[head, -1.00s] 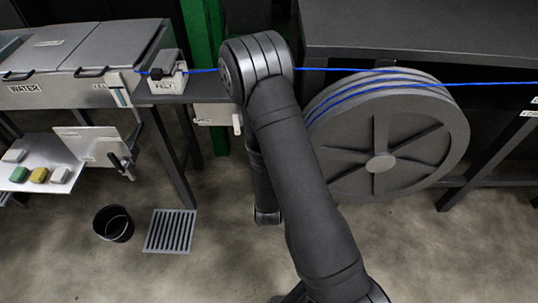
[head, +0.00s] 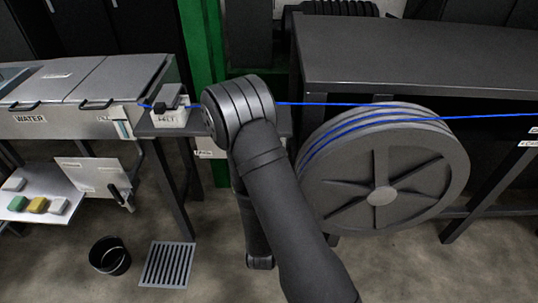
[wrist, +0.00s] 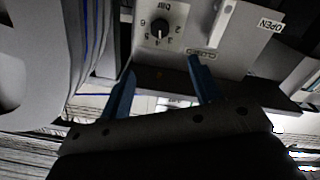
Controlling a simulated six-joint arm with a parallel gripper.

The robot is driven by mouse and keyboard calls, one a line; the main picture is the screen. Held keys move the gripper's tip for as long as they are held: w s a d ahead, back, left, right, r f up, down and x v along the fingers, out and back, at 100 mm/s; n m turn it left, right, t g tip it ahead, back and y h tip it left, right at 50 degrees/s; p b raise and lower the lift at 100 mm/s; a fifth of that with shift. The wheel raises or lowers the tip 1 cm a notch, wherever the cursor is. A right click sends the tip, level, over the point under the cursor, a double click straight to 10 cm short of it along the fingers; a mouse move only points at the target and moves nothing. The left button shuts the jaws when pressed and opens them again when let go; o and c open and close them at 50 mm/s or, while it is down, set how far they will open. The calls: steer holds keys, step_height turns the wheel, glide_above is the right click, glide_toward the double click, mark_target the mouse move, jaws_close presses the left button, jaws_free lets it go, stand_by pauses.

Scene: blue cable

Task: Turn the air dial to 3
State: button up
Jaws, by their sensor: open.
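The air dial (wrist: 160,27) is a black round knob on a pale panel (wrist: 235,52) in the wrist view. Numbers and the word "bar" surround it. A light pointer mark shows on its lower side, near the 3 and 4, but I cannot tell its exact reading. My gripper (wrist: 161,77) has two blue fingers spread apart, with nothing between them. The fingertips lie below the dial in the picture, apart from it. In the head view my gripper and the dial are hidden behind my arm.
A white lever (wrist: 221,20) stands right of the dial, between CLOSED and OPEN labels. In the head view, a blue cable (head: 340,104) runs to a large grey reel (head: 400,180). A water trough (head: 80,85), black bucket (head: 109,256) and floor grate (head: 168,264) are at left.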

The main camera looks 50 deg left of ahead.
steer(key=w+a+m, duration=0.4)
steer(key=w+a, duration=0.7)
steer(key=w, duration=0.1)
steer(key=shift+w+a, duration=0.3)
steer(key=c, duration=1)
steer(key=shift+n, duration=3.1)
